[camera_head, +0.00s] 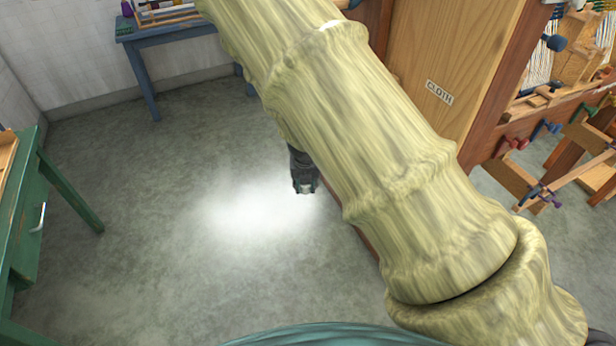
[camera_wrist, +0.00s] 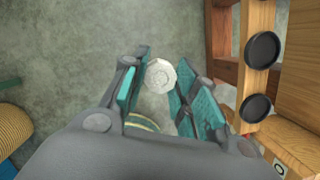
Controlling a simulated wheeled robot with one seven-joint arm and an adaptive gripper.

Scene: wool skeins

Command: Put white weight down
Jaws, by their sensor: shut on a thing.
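The white weight (camera_wrist: 160,76) is a small faceted disc, seen from above in the wrist view between my gripper's two teal-padded fingers. My gripper (camera_wrist: 159,86) is shut on it and holds it near the fingertips. Grey floor shows around and beyond the weight, with no surface seen touching it. In the head view my gripper (camera_head: 305,188) is small and dark, pointing down beside my arm, which covers much of the middle. The weight is too small to make out clearly there.
A wooden cabinet labelled CLOTH (camera_head: 438,92) and loom-like wooden frames (camera_head: 570,110) stand at the right. Two black discs (camera_wrist: 263,50) sit on wood right of my gripper. A green table (camera_head: 22,215) is left, a blue table (camera_head: 170,35) at the back. Open floor (camera_head: 180,160) lies between.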

